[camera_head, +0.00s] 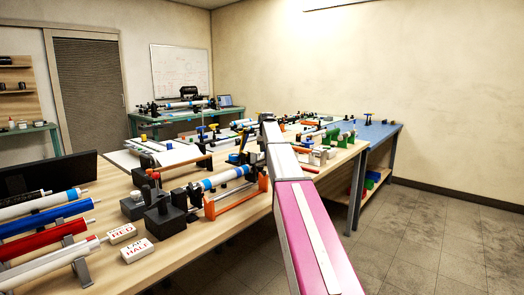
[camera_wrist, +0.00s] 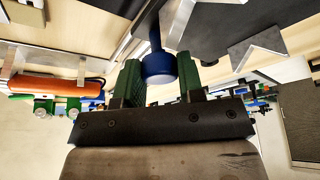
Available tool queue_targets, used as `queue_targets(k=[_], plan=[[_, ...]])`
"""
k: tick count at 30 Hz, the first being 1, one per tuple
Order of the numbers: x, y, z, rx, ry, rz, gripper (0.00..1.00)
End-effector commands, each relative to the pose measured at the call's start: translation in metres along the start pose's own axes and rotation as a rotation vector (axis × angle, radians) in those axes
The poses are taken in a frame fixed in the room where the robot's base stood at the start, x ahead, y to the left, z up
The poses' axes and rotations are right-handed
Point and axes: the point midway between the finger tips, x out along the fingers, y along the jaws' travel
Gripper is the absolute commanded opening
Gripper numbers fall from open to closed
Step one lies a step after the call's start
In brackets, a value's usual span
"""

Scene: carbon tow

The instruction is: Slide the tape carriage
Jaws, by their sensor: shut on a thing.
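My gripper (camera_wrist: 158,82) shows in the wrist view, with two green fingers on either side of a dark blue round knob (camera_wrist: 160,66). It is shut on this knob, which sits on a dark blue stem. The body of the tape carriage cannot be made out clearly, and whether the knob belongs to it cannot be told. In the head view my arm runs from the lower right up to the crowded bench and hides my gripper and the knob.
The wooden bench (camera_head: 190,252) holds several rollers, including a red one (camera_head: 45,241) and a blue one (camera_head: 45,217), and black blocks (camera_head: 165,217). A blue-topped table (camera_head: 375,135) stands behind. The floor at right is clear.

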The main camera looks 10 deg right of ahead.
Motion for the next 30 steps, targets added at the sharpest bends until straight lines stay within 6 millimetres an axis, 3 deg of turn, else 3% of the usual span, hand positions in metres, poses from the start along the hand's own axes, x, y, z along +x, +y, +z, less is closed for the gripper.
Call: queue_targets(k=[10, 11, 13, 23, 30], plan=[[0.001, 0.001, -0.001, -0.001, 0.000, 0.001, 0.00], [0.001, 0.001, -0.001, -0.001, 0.000, 0.001, 0.39], [0.001, 0.001, -0.001, 0.000, 0.001, 0.001, 0.60], [-0.002, 0.001, -0.001, 0.000, 0.001, 0.000, 0.60], [-0.034, 0.001, 0.000, 0.000, 0.003, 0.000, 0.60]])
